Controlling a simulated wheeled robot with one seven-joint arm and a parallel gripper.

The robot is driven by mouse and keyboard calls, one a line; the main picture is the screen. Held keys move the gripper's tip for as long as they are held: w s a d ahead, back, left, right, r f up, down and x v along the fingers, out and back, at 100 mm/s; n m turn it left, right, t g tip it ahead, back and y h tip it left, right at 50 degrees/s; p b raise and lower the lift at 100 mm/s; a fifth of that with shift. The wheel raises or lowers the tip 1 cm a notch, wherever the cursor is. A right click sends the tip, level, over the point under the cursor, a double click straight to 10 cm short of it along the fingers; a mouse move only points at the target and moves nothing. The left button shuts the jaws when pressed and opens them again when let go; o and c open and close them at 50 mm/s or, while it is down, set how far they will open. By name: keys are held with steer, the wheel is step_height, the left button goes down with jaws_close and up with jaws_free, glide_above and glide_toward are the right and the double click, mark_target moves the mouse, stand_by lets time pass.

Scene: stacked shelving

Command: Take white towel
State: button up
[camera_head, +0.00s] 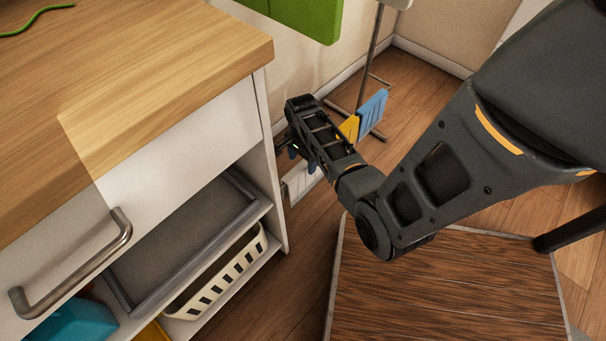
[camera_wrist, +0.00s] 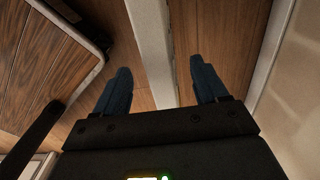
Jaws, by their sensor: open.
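The white towel (camera_head: 300,182) hangs low beside the cabinet's right side, below my gripper (camera_head: 296,153) in the head view; part of it is hidden by my arm. A yellow towel (camera_head: 349,128) and a blue towel (camera_head: 373,107) hang beyond it in the same row. In the wrist view a pale strip, which looks like the white towel seen edge-on (camera_wrist: 150,40), runs between the two fingers of my gripper (camera_wrist: 159,65). The fingers are apart, and I see no contact with it.
The wooden-topped cabinet (camera_head: 150,80) stands close on the left, with an open shelf holding a white basket (camera_head: 225,272). A thin metal stand (camera_head: 367,60) rises behind the towels. A low brown wooden surface (camera_head: 440,290) lies under my arm. The wall and baseboard (camera_wrist: 272,50) are near.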

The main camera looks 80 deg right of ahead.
mark_target(304, 177)
step_height(304, 177, down, 7)
steer(key=b, duration=0.3)
steer(key=shift+s+d+r, duration=0.1)
steer(key=shift+s+r, duration=0.05)
steer(key=shift+r, duration=0.05)
steer(key=shift+c, duration=0.2)
steer(key=c, duration=1.2)
steer(key=shift+c, duration=0.4)
steer(key=shift+r, duration=0.15)
